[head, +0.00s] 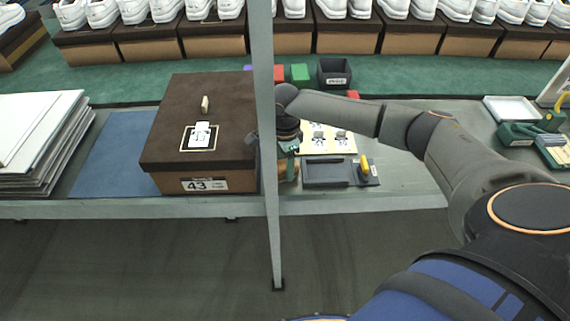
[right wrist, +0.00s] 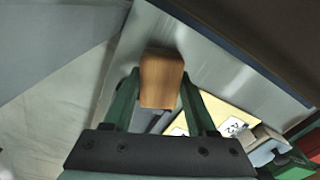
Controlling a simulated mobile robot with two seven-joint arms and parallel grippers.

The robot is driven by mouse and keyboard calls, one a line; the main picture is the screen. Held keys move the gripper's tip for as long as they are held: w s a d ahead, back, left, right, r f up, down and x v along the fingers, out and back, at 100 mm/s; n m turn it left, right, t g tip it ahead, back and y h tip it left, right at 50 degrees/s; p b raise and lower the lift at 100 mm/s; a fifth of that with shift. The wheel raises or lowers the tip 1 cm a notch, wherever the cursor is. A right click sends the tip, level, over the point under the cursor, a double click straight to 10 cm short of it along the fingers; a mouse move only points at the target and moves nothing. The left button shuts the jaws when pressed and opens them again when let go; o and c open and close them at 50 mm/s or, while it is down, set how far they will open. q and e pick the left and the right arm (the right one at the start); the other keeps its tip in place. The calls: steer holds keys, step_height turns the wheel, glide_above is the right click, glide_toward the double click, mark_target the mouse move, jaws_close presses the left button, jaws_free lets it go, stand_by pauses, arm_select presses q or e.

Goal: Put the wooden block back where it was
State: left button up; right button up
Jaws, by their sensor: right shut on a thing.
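The wooden block (right wrist: 160,80) is an orange-brown piece between the two green fingers of my right gripper (right wrist: 160,102) in the right wrist view. My right gripper (head: 288,166) is shut on it. In the head view the gripper is just right of the brown shoe box, beside the grey upright post. A bit of the block (head: 291,172) shows there below the fingers, partly hidden. I cannot tell whether it touches the bench. My left gripper is in neither view.
The brown shoe box (head: 162,150) marked 43 carries a small pale piece (head: 205,104) and a card (head: 200,134). The post (head: 267,220) stands in front. A dark tray (head: 325,173) lies to the right, before a cream sheet (head: 343,143). A blue mat (head: 110,165) is clear at left.

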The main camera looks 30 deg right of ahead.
steer(key=o, duration=1.2)
steer(key=shift+f, duration=0.1)
step_height(320, 180, up, 12)
steer(key=p, duration=0.1)
